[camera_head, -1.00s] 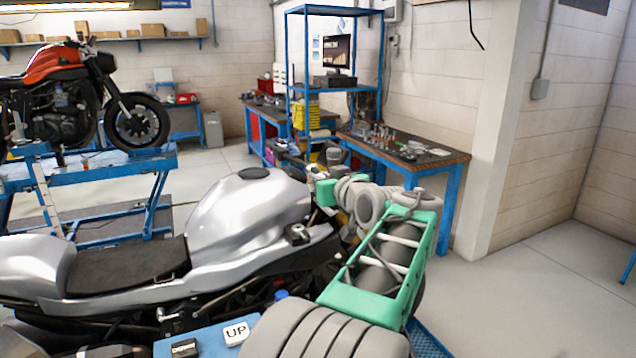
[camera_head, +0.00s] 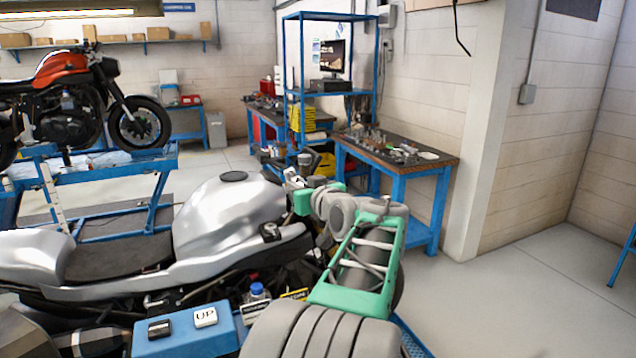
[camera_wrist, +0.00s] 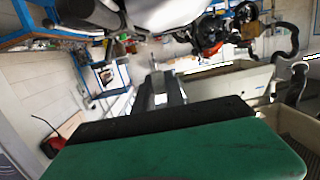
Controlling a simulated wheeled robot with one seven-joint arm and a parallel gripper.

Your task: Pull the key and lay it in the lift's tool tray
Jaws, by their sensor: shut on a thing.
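My gripper (camera_head: 292,178) is at the front end of the silver motorcycle (camera_head: 225,215), beyond its tank in the head view. In the wrist view my gripper (camera_wrist: 164,86) shows as dark fingers close together past the green palm. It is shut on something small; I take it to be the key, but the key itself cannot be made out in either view. Whether it is still in the lock cannot be seen. The lift's tool tray cannot be clearly made out; my arm covers part of the area beside the motorcycle.
A blue control box (camera_head: 190,336) with an UP button stands in front of the motorcycle. A blue-capped bottle (camera_head: 257,291) is between it and my arm. A cluttered workbench (camera_head: 445,165) stands behind. An orange motorcycle (camera_head: 75,95) is on a lift at left. Right floor is clear.

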